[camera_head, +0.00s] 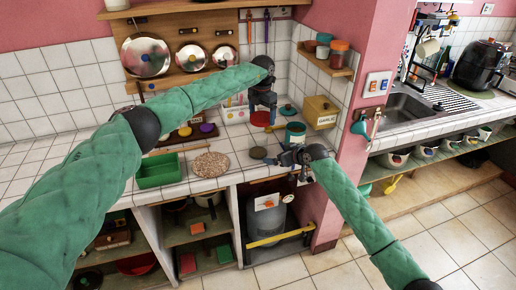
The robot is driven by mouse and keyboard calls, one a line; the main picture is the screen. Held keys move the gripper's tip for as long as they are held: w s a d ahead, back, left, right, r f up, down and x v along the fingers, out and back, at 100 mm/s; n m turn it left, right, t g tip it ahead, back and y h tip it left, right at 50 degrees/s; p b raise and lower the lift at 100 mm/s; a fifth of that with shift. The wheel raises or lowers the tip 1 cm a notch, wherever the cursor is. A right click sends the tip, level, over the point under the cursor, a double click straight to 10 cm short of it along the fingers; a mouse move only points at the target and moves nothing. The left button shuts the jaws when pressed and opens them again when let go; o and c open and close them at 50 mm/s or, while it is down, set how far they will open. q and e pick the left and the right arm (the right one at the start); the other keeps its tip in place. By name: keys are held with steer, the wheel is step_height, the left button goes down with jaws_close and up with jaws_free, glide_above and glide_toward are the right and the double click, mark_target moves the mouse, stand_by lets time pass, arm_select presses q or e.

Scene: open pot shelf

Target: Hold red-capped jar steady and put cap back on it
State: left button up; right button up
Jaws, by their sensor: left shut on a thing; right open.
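The red cap (260,118) is in my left gripper (262,108), which is shut on it and points down from above. The jar (258,152) stands on the white tiled counter (230,182) below the cap. It looks like clear glass with something dark at the bottom. The cap is held above the jar, apart from its base; the jar's clear rim is hard to make out. My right gripper (276,157) is open and lies low at the jar's right side. I cannot tell whether its fingers touch the jar.
A teal canister (296,133) and a yellow box (320,112) stand right of the jar, behind my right gripper. A round speckled mat (210,166) and a green tray (158,171) lie to the left. The counter's front edge is close below my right gripper.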

mark_target(264, 147)
arm_select(q)
steer(key=n, duration=0.2)
steer(key=a+n, duration=0.1)
steer(key=n, duration=0.2)
steer(key=shift+w+a+f+n, duration=0.15)
steer(key=shift+w+f+n, duration=0.15)
steer(key=n, duration=0.2)
steer(key=shift+a+f+n, duration=0.1)
steer(key=shift+a+n, duration=0.05)
steer(key=shift+n, duration=1.45)
arm_select(e)
steer(key=shift+w+a+r+t+y, duration=0.15)
steer(key=shift+w+r+t+y, duration=0.4)
steer(key=shift+w, duration=0.2)
steer(key=x, duration=1.2)
steer(key=shift+f, duration=0.1)
steer(key=c, duration=1.4)
arm_select(q)
steer(key=shift+f, duration=2.4)
arm_select(e)
steer(key=shift+c, duration=0.2)
arm_select(q)
steer(key=shift+f, duration=0.1)
